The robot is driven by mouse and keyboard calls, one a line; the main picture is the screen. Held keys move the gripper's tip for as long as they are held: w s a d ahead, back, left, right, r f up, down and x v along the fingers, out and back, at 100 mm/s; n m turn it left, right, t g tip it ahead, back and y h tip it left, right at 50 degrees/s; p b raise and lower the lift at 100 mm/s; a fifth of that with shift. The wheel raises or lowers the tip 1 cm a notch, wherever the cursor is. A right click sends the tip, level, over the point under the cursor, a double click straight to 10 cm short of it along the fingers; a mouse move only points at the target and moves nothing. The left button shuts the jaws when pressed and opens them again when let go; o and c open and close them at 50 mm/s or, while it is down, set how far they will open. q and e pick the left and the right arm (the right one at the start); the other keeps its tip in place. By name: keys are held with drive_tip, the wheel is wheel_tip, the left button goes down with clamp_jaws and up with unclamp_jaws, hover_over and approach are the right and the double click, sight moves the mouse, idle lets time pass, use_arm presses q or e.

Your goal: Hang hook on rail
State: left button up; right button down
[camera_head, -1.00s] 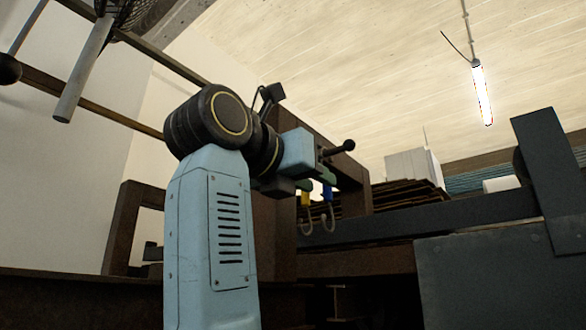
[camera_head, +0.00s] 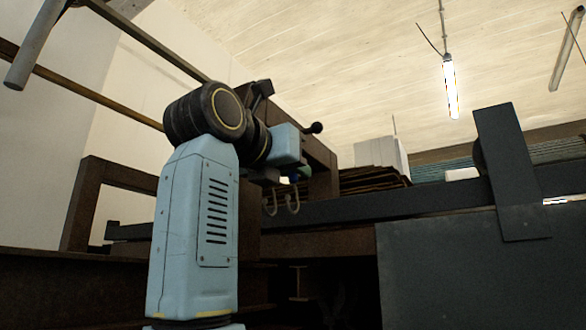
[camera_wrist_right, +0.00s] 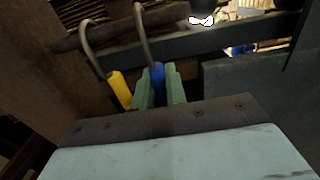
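In the wrist view, a metal hook with a blue handle (camera_wrist_right: 157,74) stands between the two green fingers of my right gripper (camera_wrist_right: 160,88). The fingers sit close on both sides of the handle. A second hook with a yellow handle (camera_wrist_right: 120,88) is just outside the left-hand finger. In the head view, my right gripper (camera_head: 290,174) covers both handles. I cannot tell what carries the hooks. My left gripper is not in view.
A long dark grey beam (camera_head: 400,207) runs behind the hooks, with an upright dark plate (camera_head: 508,170) at its right. A brown frame (camera_head: 85,205) stands at left. Stacked brown sheets and a white box (camera_head: 381,153) lie behind the beam. Bars (camera_head: 150,42) cross the upper left.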

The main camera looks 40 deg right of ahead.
drive_tip(key=shift+r, duration=0.2)
idle(0.4)
drive_tip(key=shift+a+r, duration=0.2)
drive_tip(key=shift+r, duration=0.35)
drive_tip(key=shift+s+a+r, duration=0.1)
drive_tip(key=shift+r, duration=0.05)
drive_tip(key=shift+s+a+r, duration=0.15)
drive_tip(key=shift+a+r, duration=0.2)
drive_tip(key=shift+r, duration=0.15)
drive_tip(key=shift+v, duration=3.45)
drive_tip(key=s+d+f+b, duration=0.2)
drive_tip(key=s+b, duration=0.5)
drive_tip(key=s, duration=0.6)
drive_tip(key=shift+f, duration=0.5)
drive_tip(key=shift+d, duration=0.1)
